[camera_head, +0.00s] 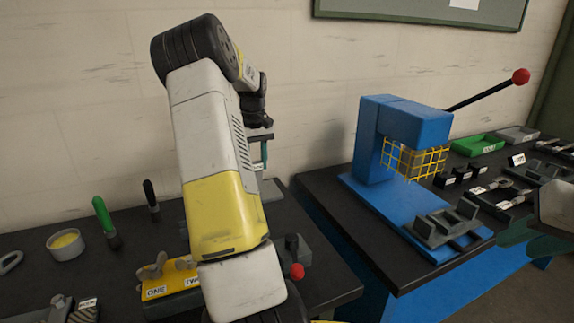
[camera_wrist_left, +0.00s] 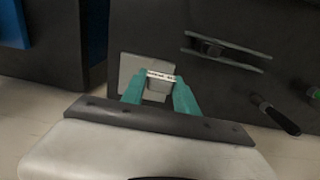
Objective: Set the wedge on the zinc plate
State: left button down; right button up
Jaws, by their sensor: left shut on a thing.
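My left gripper (camera_head: 262,155) has its teal fingers pointing down at the back of the left bench, partly behind my arm. In the left wrist view, the left gripper (camera_wrist_left: 158,90) is shut on a small grey block, the wedge (camera_wrist_left: 156,96). A square grey plate, the zinc plate (camera_wrist_left: 131,66), lies under and beyond the wedge in that view. The plate also shows in the head view (camera_head: 272,190). I cannot tell whether the wedge touches it. My right gripper (camera_head: 530,235) is cut off at the right edge; its opening is unclear.
A blue press (camera_head: 398,125) with a yellow guard stands on the right bench. A grey fixture with a red knob (camera_head: 297,271) and a yellow labelled block (camera_head: 155,290) are near my left arm. Green (camera_head: 104,218) and black (camera_head: 151,198) handles stand at the back left.

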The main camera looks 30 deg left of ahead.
pick_arm(q)
jog(key=w+a+f, duration=0.3)
jog(key=w+f, duration=0.1)
jog(key=w, duration=0.2)
jog(key=shift+w+a, duration=0.15)
jog(key=shift+a, duration=0.1)
jog(key=shift+f, duration=0.1)
jog(key=c, duration=0.9)
grip_release()
jog(key=shift+f, duration=0.1)
